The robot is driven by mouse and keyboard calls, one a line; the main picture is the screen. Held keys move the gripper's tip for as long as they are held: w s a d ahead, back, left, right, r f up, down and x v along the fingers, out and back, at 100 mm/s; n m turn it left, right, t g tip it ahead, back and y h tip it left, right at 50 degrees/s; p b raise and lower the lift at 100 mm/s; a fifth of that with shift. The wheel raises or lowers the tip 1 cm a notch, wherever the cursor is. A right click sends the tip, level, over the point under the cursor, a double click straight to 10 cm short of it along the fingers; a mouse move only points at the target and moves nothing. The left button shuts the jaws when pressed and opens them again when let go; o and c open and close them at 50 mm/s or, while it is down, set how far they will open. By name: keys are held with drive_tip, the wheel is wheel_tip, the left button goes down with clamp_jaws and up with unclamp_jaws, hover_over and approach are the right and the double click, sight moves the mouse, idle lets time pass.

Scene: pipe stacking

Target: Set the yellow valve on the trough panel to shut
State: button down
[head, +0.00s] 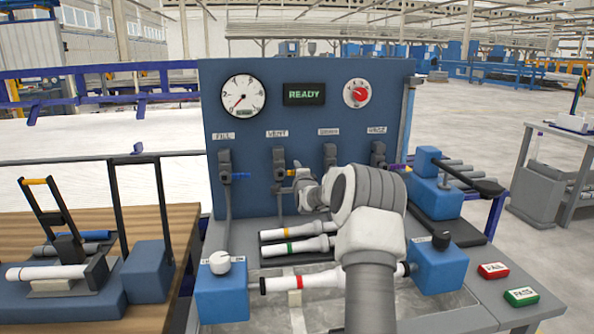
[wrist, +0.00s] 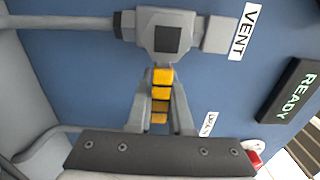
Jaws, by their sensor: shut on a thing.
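The yellow valve (head: 279,172) is mounted under the VENT label on the blue panel (head: 265,120). Its grey body (wrist: 167,37) and yellow handle (wrist: 161,92) show in the wrist view, with the handle standing across the line of its pipe. My gripper (head: 297,176) is shut on the yellow handle, with one finger on each side in the wrist view (wrist: 162,105). In the head view my wrist and arm come in from the right and hide most of the handle.
A valve with a blue handle (head: 240,176) is close on the left; two more valves (head: 330,157) stand to the right. The display (head: 304,93) reads READY. Below lie loose white pipes (head: 285,232) and a red-banded pipe (head: 280,284) between blue blocks (head: 222,295) over the trough.

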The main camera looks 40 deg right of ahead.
drive_tip(key=c, duration=0.8)
unclamp_jaws()
drive_tip(key=shift+a, duration=0.1)
drive_tip(key=p+v, duration=0.1)
drive_tip(key=v, duration=1.6)
drive_tip(key=shift+s, duration=0.15)
drive_tip(key=shift+a, duration=0.1)
